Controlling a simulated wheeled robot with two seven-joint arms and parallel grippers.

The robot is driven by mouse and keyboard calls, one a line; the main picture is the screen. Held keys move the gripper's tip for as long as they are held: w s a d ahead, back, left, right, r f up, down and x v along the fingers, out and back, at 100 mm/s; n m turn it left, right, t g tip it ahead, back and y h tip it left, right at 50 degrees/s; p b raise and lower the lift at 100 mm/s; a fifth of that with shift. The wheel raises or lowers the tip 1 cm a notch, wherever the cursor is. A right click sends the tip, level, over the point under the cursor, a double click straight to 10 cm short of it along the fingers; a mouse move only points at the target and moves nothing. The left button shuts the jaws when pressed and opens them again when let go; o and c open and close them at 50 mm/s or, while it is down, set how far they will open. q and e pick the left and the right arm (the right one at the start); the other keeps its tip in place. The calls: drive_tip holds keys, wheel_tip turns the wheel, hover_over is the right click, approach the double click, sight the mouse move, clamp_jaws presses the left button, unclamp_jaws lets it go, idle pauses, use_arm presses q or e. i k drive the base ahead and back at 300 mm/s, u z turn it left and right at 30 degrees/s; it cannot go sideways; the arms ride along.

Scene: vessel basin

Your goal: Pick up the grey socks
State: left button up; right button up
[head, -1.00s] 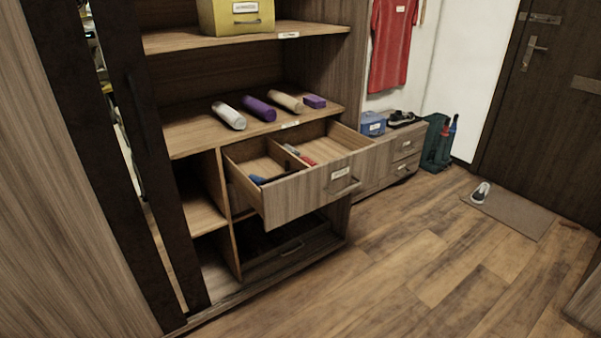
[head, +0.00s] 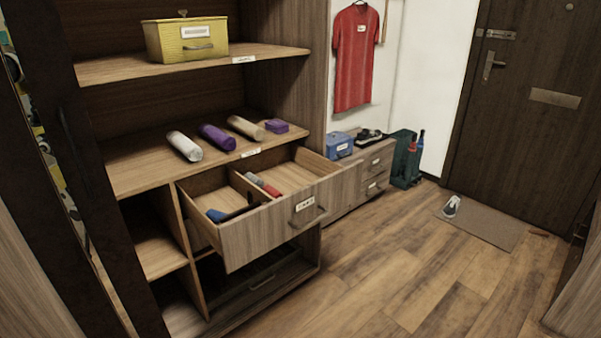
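I cannot make out grey socks for certain. The open drawer (head: 262,237) holds a dark item with a blue end (head: 228,214) in its front left part. Small red and grey items (head: 262,184) lie near the divider, too small to name. On the shelf above the drawer, a light grey-white roll (head: 184,146) lies beside a purple roll (head: 217,137). Neither of my grippers is in view.
A beige roll (head: 246,127) and a purple box (head: 276,126) share the shelf. A yellow box (head: 186,40) stands higher up. A low cabinet (head: 350,188) is right of the drawer. A shoe (head: 451,206) is on the doormat (head: 490,228). The wooden floor (head: 400,270) is largely clear.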

sight(252, 178)
drive_tip(key=i, duration=0.95)
drive_tip(key=u, duration=0.55)
